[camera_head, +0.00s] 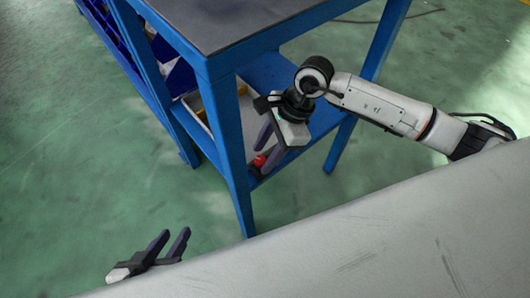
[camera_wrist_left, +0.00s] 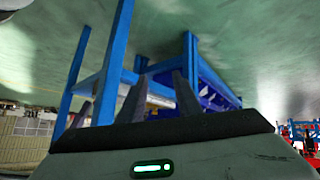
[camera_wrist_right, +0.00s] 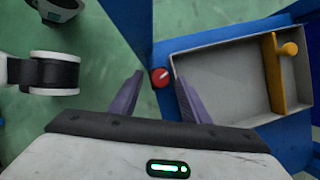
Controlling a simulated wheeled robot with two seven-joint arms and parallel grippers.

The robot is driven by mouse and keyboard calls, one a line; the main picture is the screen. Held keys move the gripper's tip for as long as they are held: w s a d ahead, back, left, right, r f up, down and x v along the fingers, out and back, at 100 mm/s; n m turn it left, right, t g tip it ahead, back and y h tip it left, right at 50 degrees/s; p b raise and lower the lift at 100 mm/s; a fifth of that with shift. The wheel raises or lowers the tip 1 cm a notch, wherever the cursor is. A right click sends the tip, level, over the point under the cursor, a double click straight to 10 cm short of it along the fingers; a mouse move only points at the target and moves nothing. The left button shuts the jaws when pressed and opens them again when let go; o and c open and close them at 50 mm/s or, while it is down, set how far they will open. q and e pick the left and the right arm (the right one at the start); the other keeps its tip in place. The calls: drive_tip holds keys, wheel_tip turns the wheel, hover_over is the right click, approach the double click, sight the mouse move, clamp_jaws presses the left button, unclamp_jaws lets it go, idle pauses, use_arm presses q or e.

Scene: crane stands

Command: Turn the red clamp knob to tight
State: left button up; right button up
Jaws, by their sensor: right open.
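The red clamp knob (camera_wrist_right: 160,77) is a small round knob with a pale mark on its face. In the right wrist view it sits between and just beyond the open fingertips of my right gripper (camera_wrist_right: 154,78), beside a grey tray. In the head view the knob (camera_head: 259,161) shows low at the blue stand, partly hidden by my right gripper (camera_head: 265,148). I cannot tell whether a finger touches it. My left gripper (camera_head: 176,241) is open and empty over the floor at lower left; its fingers (camera_wrist_left: 160,88) also show in the left wrist view.
The blue stand (camera_head: 226,150) has a dark top (camera_head: 225,22) above my right gripper and posts close to it. The grey tray (camera_wrist_right: 225,65) holds a yellow plate with a knob (camera_wrist_right: 277,75). Blue bins (camera_head: 110,30) stand at upper left. Green floor is clear at left.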

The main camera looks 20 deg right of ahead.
drive_tip(key=c, duration=1)
drive_tip(key=shift+s+m+p, duration=0.1)
drive_tip(key=shift+m+p, duration=0.3)
drive_tip(key=shift+c, duration=0.2)
drive_tip(key=shift+s+m+t, duration=0.1)
drive_tip(key=shift+m+t, duration=0.3)
drive_tip(key=shift+m, duration=0.1)
use_arm(q)
drive_tip(key=shift+s+a+r+n+t+y+p, duration=0.15)
drive_tip(key=shift+s+a+r+t+p, duration=0.05)
drive_tip(key=shift+a+r+p, duration=0.25)
drive_tip(key=shift+s+a+r+n+t+y+p, duration=0.2)
drive_tip(key=shift+a+r+p, duration=0.1)
drive_tip(key=shift+r+p, duration=0.1)
use_arm(e)
drive_tip(key=shift+f+m+t, duration=0.1)
drive_tip(key=shift+m+t, duration=0.4)
drive_tip(key=shift+m, duration=0.8)
drive_tip(key=o, duration=1)
drive_tip(key=shift+o, duration=0.2)
